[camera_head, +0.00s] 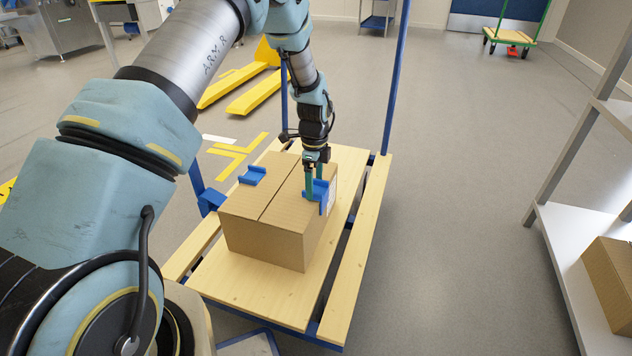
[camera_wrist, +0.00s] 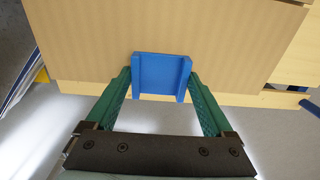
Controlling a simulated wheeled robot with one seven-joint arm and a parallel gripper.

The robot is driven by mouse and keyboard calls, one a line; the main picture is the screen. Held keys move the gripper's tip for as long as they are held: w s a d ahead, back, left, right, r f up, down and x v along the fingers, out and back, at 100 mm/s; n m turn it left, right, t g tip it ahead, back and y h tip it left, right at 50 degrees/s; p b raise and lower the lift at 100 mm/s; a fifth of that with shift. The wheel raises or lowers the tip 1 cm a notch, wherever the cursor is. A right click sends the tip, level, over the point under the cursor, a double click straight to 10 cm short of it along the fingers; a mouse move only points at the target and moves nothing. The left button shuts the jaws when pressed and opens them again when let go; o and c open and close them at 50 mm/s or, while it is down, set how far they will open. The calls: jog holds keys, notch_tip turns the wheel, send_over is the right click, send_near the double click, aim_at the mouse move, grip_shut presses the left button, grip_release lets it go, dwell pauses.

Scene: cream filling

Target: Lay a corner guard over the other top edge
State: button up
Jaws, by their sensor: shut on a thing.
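A closed cardboard box (camera_head: 262,232) stands on a wooden-topped cart. One blue corner guard (camera_head: 252,175) sits on its left top edge. My gripper (camera_head: 314,186), with green fingers, is at the right top edge, shut on a second blue corner guard (camera_head: 325,197). In the wrist view this held guard (camera_wrist: 161,72) is between the two fingertips, at the edge of the box top (camera_wrist: 165,30). One face of it lies along the top and its other side is at the box's side. I cannot tell whether it fully touches the cardboard.
The cart (camera_head: 358,265) has wooden slats and blue upright posts close to the box. A grey shelf (camera_head: 575,245) with another cardboard box (camera_head: 612,280) stands at the right. A yellow pallet truck (camera_head: 250,88) is behind. The floor between cart and shelf is clear.

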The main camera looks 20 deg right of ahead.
jog(key=o, duration=1.1)
